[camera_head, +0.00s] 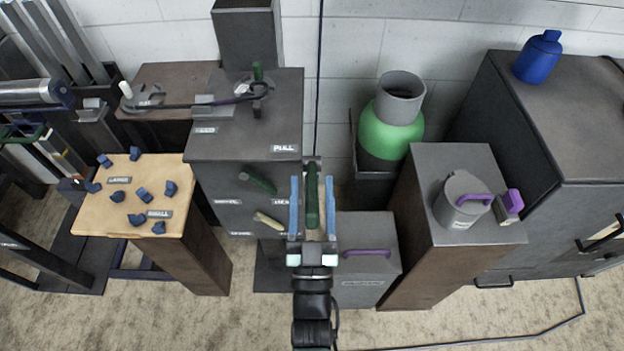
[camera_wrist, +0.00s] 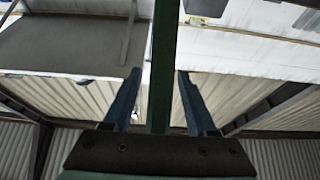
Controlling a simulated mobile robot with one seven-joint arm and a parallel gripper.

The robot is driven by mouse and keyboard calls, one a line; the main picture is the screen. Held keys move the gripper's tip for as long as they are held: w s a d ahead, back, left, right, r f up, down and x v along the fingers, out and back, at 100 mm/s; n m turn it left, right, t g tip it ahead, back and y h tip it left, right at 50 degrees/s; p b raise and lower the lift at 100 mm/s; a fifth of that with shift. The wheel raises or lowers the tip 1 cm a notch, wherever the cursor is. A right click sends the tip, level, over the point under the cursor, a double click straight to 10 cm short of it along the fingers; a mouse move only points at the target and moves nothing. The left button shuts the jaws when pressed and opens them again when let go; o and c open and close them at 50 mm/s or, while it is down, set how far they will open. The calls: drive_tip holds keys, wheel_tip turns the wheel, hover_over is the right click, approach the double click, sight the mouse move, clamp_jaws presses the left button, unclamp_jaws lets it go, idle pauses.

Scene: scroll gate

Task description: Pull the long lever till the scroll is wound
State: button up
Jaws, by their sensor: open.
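A long dark green bar (camera_head: 312,205), which looks like the long lever's grip, stands between the fingers of my gripper (camera_head: 312,181). The wrist view shows the green bar (camera_wrist: 163,50) running from the top edge down between both blue fingers, with a gap on each side. My gripper (camera_wrist: 159,72) is open around the bar. A PULL label (camera_head: 284,148) is on the dark cabinet (camera_head: 232,135) just left of it. I cannot make out the lever's pivot or tell which part is the scroll.
Left, a pedestal (camera_head: 95,215) bears several small blue pieces. The cabinet front has a green handle (camera_head: 259,180) and a cream handle (camera_head: 269,221). Right stand a low box with a purple handle (camera_head: 367,253), a green-banded vessel (camera_head: 390,135) and a pedestal with a grey pot (camera_head: 460,205).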

drive_tip(key=shift+w+r, duration=0.25)
drive_tip(key=shift+w, duration=0.35)
clamp_jaws()
idle(1.1)
